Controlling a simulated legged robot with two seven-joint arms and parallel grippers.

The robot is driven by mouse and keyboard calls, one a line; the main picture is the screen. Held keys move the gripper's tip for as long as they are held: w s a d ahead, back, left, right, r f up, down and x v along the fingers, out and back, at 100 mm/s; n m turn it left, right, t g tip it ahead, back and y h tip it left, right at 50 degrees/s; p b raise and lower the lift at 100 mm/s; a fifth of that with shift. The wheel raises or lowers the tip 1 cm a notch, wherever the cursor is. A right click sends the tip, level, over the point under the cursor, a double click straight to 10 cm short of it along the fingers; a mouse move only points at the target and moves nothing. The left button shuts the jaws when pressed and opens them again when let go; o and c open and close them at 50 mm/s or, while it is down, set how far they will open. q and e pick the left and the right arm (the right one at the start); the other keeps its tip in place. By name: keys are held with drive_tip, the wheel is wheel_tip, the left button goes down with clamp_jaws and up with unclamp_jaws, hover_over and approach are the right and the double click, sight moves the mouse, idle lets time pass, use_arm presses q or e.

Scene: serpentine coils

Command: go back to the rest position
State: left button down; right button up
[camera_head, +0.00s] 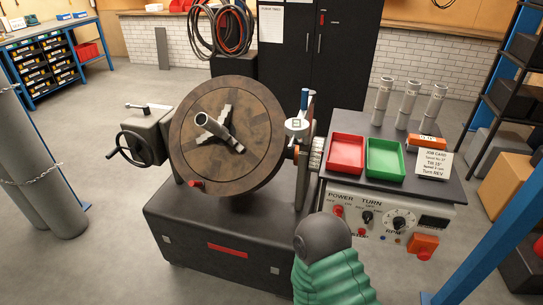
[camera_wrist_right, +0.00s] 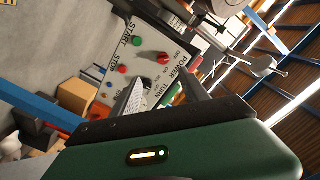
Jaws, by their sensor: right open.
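My right gripper (camera_wrist_right: 164,76) shows in the right wrist view, with its two fingers apart and nothing between them. Beyond the fingers is the control panel (camera_wrist_right: 142,50), with a red knob and green and red buttons. In the head view the same control panel (camera_head: 385,221) is on the front of the bench at right. A green ribbed section of my arm with a dark rounded end stands in front of the panel's left part. The right gripper cannot be made out in the head view. My left gripper is in neither view.
A positioner with a round brown turntable (camera_head: 227,135) stands on a dark base (camera_head: 215,235). The bench holds a red tray (camera_head: 345,153), a green tray (camera_head: 385,159), several upright grey tubes and a job card (camera_head: 433,163). A blue post (camera_head: 490,245) stands at right.

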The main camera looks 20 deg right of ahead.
drive_tip(key=w+a+r+n+g+y+p, duration=0.3)
drive_tip(key=a+r+n+g+y+p, duration=0.1)
drive_tip(key=a+n+g+y+p, duration=0.3)
drive_tip(key=s+r+n+g+y+p, duration=0.2)
drive_tip(key=s+r+n+g, duration=0.3)
drive_tip(key=s, duration=0.7)
wheel_tip(320, 180, up, 3)
drive_tip(key=n+p, duration=0.1)
drive_tip(key=n, duration=0.2)
drive_tip(key=shift+s+a+f+g+p, duration=0.15)
drive_tip(key=shift+s+a+g+p, duration=0.15)
drive_tip(key=shift+p, duration=0.1)
